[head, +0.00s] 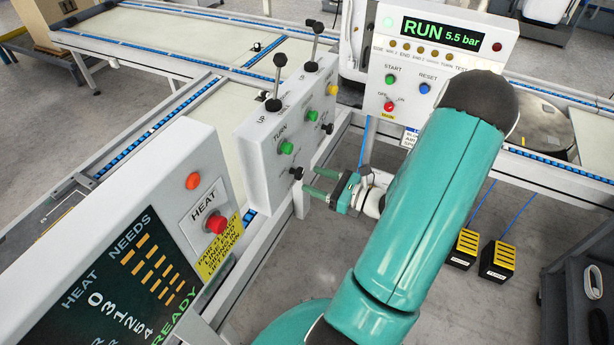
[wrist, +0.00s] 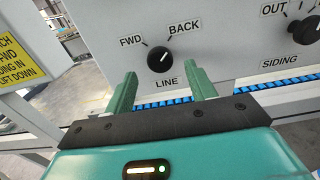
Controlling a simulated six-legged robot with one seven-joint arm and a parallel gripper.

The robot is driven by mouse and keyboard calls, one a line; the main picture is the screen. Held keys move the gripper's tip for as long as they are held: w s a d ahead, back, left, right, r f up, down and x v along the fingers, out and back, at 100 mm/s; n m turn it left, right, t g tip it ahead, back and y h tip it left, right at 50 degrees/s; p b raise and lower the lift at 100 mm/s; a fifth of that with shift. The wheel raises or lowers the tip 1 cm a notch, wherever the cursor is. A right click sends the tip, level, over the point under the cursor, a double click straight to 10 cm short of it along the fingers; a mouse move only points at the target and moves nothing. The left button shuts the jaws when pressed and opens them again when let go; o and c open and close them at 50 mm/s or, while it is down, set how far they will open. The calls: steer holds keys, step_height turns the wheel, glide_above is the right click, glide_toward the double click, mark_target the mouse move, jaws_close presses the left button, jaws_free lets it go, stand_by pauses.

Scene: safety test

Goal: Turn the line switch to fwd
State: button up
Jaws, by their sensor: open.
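The line switch (wrist: 160,59) is a round black knob with a white mark on a pale panel, labelled LINE below, FWD at upper left and BACK at upper right. Its mark points to the upper right, toward BACK. In the head view it is the lower black knob (head: 297,173) on the grey control box (head: 262,165). My gripper (wrist: 163,82) is open and empty, its green fingertips just below the knob in the picture, one to each side. In the head view my gripper (head: 318,183) faces the knob from the right, with a small gap between.
The siding switch (wrist: 305,31) is to the right on the same panel. Levers (head: 278,80) rise from the box top. The heat panel (head: 160,240) with a yellow notice (head: 220,247) stands nearby at left. A console (head: 438,65) reads RUN 5.5 bar.

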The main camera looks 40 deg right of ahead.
mark_target(302, 175)
steer(key=shift+x, duration=1.65)
steer(key=c, duration=0.9)
steer(key=shift+c, duration=0.2)
